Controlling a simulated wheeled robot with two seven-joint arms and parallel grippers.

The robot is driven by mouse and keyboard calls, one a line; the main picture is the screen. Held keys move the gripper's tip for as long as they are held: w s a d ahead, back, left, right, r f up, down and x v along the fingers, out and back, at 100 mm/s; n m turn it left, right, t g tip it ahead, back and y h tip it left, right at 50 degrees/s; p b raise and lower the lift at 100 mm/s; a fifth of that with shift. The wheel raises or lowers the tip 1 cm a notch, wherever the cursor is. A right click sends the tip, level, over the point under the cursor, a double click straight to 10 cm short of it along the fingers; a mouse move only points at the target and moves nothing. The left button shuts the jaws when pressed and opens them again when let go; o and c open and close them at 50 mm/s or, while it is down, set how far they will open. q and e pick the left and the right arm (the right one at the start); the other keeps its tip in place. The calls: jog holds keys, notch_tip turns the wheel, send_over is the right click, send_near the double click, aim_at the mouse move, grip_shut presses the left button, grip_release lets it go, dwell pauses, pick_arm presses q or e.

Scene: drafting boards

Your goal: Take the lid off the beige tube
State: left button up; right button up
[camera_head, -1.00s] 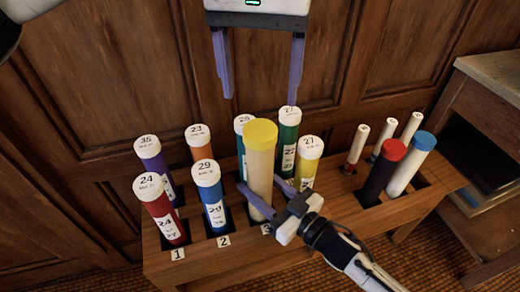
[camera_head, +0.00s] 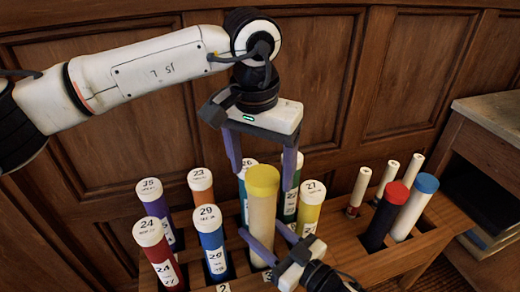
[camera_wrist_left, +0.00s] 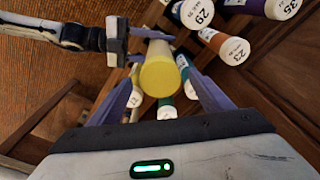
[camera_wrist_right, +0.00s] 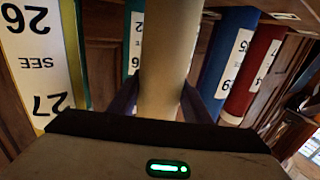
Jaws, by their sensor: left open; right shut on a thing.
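The beige tube (camera_head: 262,225) stands upright in the wooden rack, with a yellow lid (camera_head: 262,181) on its top. My right gripper (camera_head: 268,246) is shut around the tube's body below the lid; the right wrist view shows the beige tube (camera_wrist_right: 168,60) between its fingers. My left gripper (camera_head: 262,164) is open and points down, its fingers at about lid height. In the left wrist view the yellow lid (camera_wrist_left: 159,74) lies between and beyond the spread fingers, and I see no contact.
The wooden rack (camera_head: 340,250) holds several labelled white-capped tubes around the beige one. A red-capped tube (camera_head: 385,218) and a blue-capped tube (camera_head: 413,210) stand to the right. Wood panelling (camera_head: 330,110) is behind, and a cabinet (camera_head: 480,160) at the right.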

aim_at(262, 177)
pick_arm(q)
jog(key=shift+f, duration=0.45)
jog(key=shift+c, duration=0.2)
jog(key=c, duration=1.2)
jog(key=shift+r, duration=0.1)
jog(key=shift+r, duration=0.15)
jog(key=shift+r, duration=0.9)
jog(key=shift+r, duration=2.05)
pick_arm(e)
jog(key=o, duration=1.6)
